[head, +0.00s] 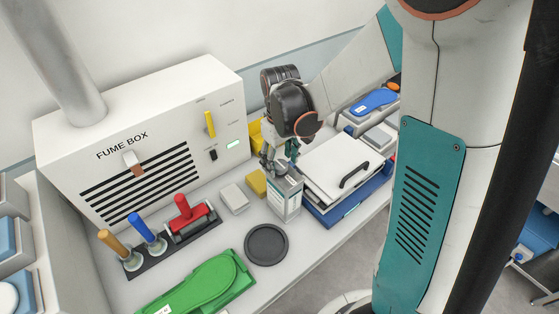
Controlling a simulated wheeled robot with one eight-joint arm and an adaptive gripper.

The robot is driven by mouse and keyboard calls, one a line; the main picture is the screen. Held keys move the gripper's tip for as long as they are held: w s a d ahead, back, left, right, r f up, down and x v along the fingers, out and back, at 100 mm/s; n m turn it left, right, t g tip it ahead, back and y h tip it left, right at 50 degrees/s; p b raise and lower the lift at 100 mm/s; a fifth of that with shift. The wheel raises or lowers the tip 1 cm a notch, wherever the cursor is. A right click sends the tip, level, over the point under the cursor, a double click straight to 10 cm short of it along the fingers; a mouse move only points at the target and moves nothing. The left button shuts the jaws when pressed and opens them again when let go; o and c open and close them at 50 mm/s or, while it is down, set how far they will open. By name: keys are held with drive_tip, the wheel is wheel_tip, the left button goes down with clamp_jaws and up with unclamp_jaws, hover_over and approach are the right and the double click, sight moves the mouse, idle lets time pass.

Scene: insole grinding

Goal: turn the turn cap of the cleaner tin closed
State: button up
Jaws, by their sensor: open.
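The cleaner tin (286,202) is a pale, box-shaped can with a greenish label, standing upright on the bench in the head view. My gripper (281,165) points down at the top of the tin, its fingers open around or just above the top. The turn cap is hidden behind my fingers, so I cannot tell its position or whether the fingers touch it.
A lidded blue box (345,172) with a black handle stands close to the right of the tin. A yellow block (256,182) and a grey block (233,198) lie to the left. A dark round disc (266,245) lies in front. The fume box (140,140) stands behind.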

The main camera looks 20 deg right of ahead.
drive_tip(key=shift+f, duration=0.4)
drive_tip(key=shift+c, duration=0.6)
drive_tip(key=c, duration=1)
drive_tip(key=shift+m, duration=0.3)
drive_tip(key=m+b, duration=0.1)
drive_tip(key=m, duration=0.2)
drive_tip(key=shift+b, duration=0.4)
drive_tip(key=m+b, duration=0.1)
drive_tip(key=m, duration=0.4)
drive_tip(key=shift+m+b, duration=0.3)
drive_tip(key=shift+m, duration=0.1)
drive_tip(key=m+b, duration=0.1)
drive_tip(key=m, duration=0.3)
drive_tip(key=shift+m+b, duration=0.35)
drive_tip(key=shift+m, duration=1.85)
